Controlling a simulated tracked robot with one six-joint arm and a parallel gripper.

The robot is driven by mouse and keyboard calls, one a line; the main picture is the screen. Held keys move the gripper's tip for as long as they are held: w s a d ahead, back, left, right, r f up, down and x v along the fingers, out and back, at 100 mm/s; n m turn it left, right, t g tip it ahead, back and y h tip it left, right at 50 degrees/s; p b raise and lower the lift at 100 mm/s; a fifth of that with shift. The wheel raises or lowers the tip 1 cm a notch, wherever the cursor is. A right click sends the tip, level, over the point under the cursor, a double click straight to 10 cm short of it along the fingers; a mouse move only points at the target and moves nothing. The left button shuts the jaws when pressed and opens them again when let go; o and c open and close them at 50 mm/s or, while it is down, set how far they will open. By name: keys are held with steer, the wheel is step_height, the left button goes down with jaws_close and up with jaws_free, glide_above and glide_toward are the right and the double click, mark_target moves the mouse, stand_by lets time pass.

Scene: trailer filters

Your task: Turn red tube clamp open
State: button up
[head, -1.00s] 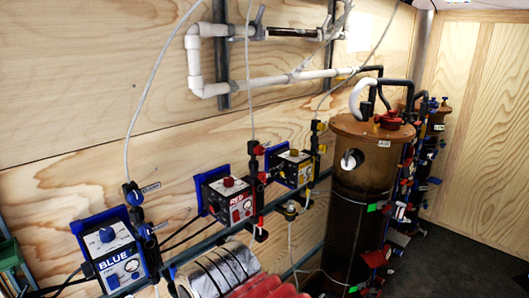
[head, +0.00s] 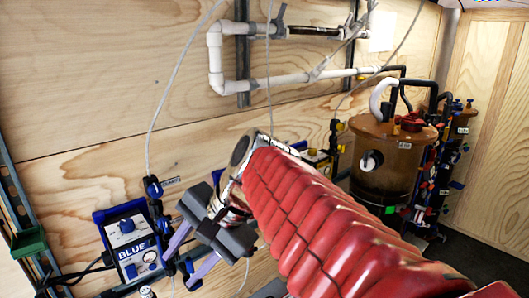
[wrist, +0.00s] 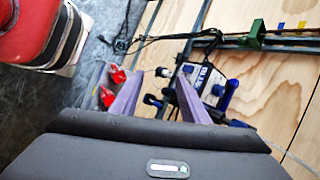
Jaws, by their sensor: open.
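The red tube clamp and the RED pump box are hidden behind my arm in the head view, and I cannot make them out in the wrist view. My gripper (head: 180,268) is open and empty, in front of the wall just right of the BLUE pump box (head: 130,248). In the wrist view its two purple fingers (wrist: 158,75) are spread apart. The BLUE box (wrist: 203,78) shows there beyond the right finger. A blue clamp (head: 153,187) is on the tube above the BLUE box.
The yellow-marked pump box (head: 318,163) is partly covered by my arm. A brown cylindrical tank (head: 385,180) with a red fitting (head: 411,123) stands at right. White pipes (head: 290,79) run along the wooden wall.

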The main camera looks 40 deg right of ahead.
steer(key=w+d+r+m+t+y, duration=0.2)
steer(key=w+d+r+m+y, duration=0.1)
steer(key=w+r+m, duration=0.4)
steer(key=d+m+t, duration=0.5)
steer(key=d+m, duration=0.1)
steer(key=d, duration=0.9)
steer(key=s+d+m+t+h, duration=0.3)
steer(key=s+d+m, duration=0.1)
steer(key=d, duration=0.5)
steer(key=s+d+m+t+h, duration=0.3)
steer(key=d+m+h, duration=0.1)
steer(key=d, duration=0.6)
steer(key=shift+s+d+f+m+h, duration=0.15)
steer(key=shift+s+d+m+h, duration=0.2)
steer(key=shift+m, duration=0.35)
steer(key=shift+w, duration=0.1)
steer(key=w, duration=1.3)
steer(key=shift+w+a, duration=0.1)
steer(key=shift+w, duration=0.25)
steer(key=shift+c, duration=0.6)
